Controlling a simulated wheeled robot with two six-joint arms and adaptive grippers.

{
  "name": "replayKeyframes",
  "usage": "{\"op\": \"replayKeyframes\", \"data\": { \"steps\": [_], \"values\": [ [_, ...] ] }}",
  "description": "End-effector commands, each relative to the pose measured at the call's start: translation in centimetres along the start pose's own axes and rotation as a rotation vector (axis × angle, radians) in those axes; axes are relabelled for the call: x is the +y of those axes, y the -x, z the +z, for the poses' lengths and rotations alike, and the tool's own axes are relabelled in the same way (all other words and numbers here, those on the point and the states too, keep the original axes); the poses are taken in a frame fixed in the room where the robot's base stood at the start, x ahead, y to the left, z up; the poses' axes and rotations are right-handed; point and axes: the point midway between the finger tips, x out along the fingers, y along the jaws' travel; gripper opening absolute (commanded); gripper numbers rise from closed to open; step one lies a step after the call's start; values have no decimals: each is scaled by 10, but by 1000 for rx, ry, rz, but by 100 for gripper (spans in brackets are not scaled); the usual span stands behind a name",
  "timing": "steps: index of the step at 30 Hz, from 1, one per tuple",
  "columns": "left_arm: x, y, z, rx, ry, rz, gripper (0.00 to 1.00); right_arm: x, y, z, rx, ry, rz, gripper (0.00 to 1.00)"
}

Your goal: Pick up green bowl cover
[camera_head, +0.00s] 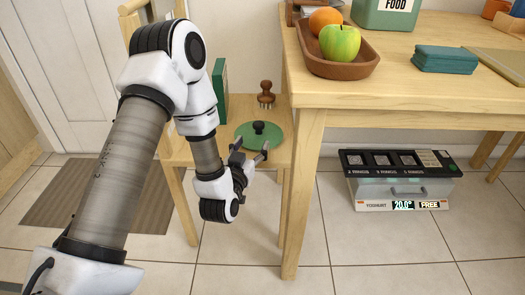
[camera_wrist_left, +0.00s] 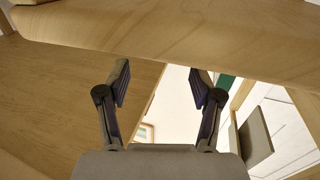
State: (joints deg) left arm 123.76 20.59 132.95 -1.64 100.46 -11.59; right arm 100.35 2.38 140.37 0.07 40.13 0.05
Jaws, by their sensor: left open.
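The green bowl cover (camera_head: 274,134) is a round green disc with a black knob on top. It lies on the seat of the wooden chair (camera_head: 180,150), left of the table. My left gripper (camera_head: 252,151) is open and empty, in front of the cover in the head view and overlapping its near edge. Whether it touches the cover cannot be told. In the left wrist view, the two fingers (camera_wrist_left: 161,82) are spread apart with nothing between them. The cover is not clearly seen there. My right gripper is not in view.
A brown stamp-like tool (camera_head: 265,95) and a green upright box (camera_head: 220,88) stand on the chair behind the cover. The wooden table (camera_head: 410,95) and its leg stand close on the right. A tray (camera_head: 345,68) with fruit sits on it. A grey appliance (camera_head: 400,180) is below.

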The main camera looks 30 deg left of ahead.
Motion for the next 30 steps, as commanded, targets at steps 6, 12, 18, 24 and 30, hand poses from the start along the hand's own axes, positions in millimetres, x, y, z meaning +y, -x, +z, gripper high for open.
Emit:
{"op": "replayKeyframes", "data": {
  "steps": [6,12,18,24,30],
  "values": [
    [-2,-28,-2,9,2,-2,66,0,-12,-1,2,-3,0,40],
    [-5,-63,-4,9,1,-1,66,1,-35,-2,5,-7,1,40],
    [-4,-74,-7,2,0,-1,66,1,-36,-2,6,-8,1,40],
    [-4,-74,-7,2,0,-1,34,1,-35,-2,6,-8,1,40],
    [-4,-74,-8,3,0,-1,0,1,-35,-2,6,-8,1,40]
  ]
}}
